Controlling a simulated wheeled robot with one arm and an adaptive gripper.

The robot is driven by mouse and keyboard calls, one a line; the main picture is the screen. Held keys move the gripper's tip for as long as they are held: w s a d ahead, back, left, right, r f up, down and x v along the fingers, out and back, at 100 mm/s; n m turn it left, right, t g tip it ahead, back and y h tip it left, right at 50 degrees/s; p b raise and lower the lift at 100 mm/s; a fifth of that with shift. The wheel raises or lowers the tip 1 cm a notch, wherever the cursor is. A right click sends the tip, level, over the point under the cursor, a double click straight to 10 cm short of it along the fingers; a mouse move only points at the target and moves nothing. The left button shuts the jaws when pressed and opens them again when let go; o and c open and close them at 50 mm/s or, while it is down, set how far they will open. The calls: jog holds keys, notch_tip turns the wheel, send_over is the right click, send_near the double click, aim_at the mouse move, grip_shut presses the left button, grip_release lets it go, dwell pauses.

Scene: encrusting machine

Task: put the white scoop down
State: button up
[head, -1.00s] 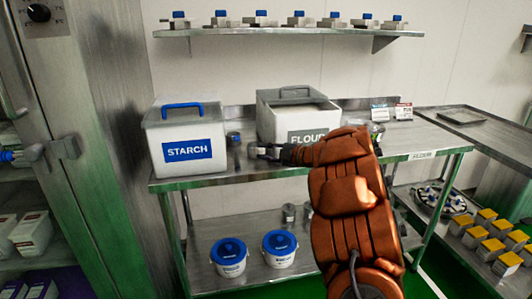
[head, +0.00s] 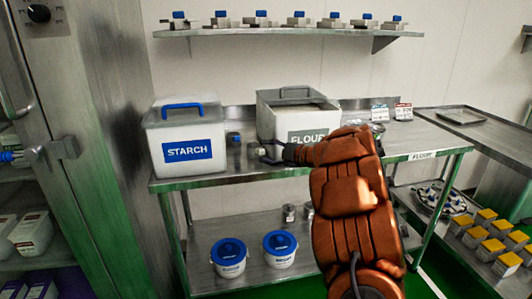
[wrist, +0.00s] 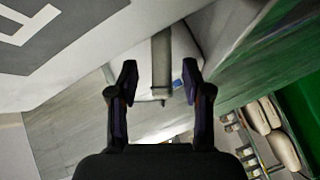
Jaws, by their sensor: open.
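My gripper (wrist: 160,78) is open in the wrist view, with one dark finger on each side of a grey bar-like handle (wrist: 161,62). A gap shows between the handle and each finger. The handle appears to belong to the white scoop, whose pale body I cannot clearly separate from the white surfaces behind it. In the head view my gripper (head: 266,152) is low over the steel table (head: 220,182), in front of the flour bin. My arm and fingers hide most of the scoop there.
The white starch bin (head: 187,150) stands left of my gripper and the flour bin (head: 297,115) behind it. A small blue-topped item (head: 234,139) stands between them. Two blue-lidded buckets (head: 229,257) sit on the lower shelf. A tall steel cabinet (head: 110,150) is at left.

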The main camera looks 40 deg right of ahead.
jog(key=v, duration=1.1)
jog(key=shift+s, duration=0.15)
